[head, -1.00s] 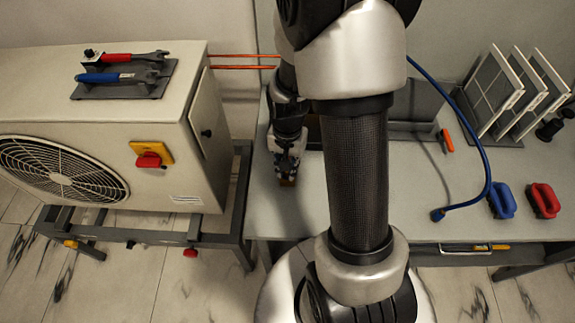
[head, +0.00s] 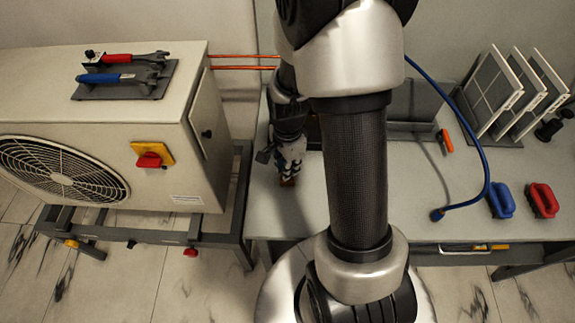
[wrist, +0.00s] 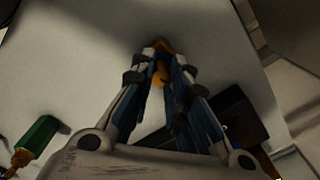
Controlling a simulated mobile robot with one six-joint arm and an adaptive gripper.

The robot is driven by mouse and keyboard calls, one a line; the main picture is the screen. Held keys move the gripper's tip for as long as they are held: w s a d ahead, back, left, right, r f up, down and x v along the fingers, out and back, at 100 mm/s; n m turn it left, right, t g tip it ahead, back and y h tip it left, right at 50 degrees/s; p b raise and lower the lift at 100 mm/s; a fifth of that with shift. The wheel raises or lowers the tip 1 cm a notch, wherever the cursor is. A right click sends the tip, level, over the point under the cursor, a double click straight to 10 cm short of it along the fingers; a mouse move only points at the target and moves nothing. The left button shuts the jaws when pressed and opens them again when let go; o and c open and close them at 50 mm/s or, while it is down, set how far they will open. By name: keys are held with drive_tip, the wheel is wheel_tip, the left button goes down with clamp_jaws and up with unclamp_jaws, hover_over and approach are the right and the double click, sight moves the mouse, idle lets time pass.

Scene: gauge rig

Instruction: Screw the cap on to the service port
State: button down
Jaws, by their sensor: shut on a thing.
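My gripper (head: 289,178) points down over the left part of the grey bench, and its fingers are closed together. In the wrist view, the fingertips (wrist: 160,62) close around a small brass-orange piece (wrist: 161,73), which looks like the cap. An orange-brown piece also shows just beyond the tips (wrist: 163,45); I cannot tell whether it is the same piece or a separate one under it. In the head view a small orange-brown bit (head: 287,183) shows at the tips, close to the bench top. I cannot make out the service port for certain.
The outdoor unit (head: 185,120) with a red-yellow switch (head: 152,157) stands left, tools on top. The bench (head: 400,190) holds a blue hose (head: 487,160), blue (head: 502,201) and red (head: 543,200) handled blocks and racked panels (head: 495,90). A green-handled item (wrist: 38,138) lies left in the wrist view.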

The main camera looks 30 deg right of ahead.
drive_tip(key=m, duration=0.2)
drive_tip(key=shift+m, duration=0.3)
drive_tip(key=shift+m, duration=1.3)
drive_tip(key=c, duration=1.7)
unclamp_jaws()
drive_tip(key=shift+o, duration=0.5)
drive_tip(key=o, duration=0.4)
drive_tip(key=shift+o, duration=0.2)
